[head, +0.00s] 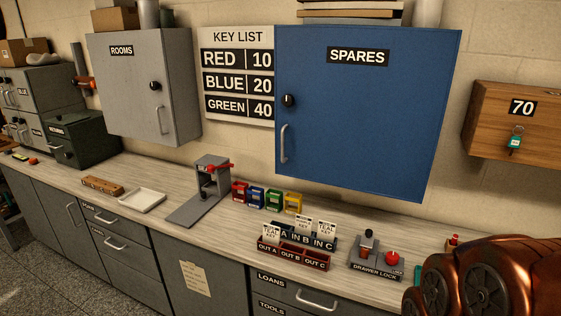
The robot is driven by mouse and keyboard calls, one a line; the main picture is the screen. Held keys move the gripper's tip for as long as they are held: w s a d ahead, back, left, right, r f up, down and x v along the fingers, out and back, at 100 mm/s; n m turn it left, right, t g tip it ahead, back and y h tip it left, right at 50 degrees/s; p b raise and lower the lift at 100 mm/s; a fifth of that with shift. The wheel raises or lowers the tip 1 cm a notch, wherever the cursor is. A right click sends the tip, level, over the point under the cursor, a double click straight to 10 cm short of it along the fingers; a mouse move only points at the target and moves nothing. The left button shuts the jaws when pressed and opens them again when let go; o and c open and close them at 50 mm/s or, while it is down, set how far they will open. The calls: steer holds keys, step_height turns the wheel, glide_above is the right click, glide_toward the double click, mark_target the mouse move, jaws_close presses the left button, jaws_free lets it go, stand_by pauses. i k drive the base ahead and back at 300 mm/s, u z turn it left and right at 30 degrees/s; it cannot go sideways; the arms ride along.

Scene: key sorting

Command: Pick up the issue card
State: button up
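A cream paper note (195,279) with writing hangs on the cabinet front below the counter. My gripper is not in view; only copper-coloured links of my arm show at the lower right.
Behind the rack stand red, blue, green and yellow small boxes (270,198). A grey lever press (211,178) is to their left, a drawer-lock box (378,259) right of the rack. A blue SPARES cabinet (360,120) hangs above.

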mark_target(271, 233)
steer(key=z, duration=0.05)
steer(key=k, duration=1.15)
steer(key=u, duration=1.15)
steer(key=i, duration=1.4)
steer(key=z, duration=0.5)
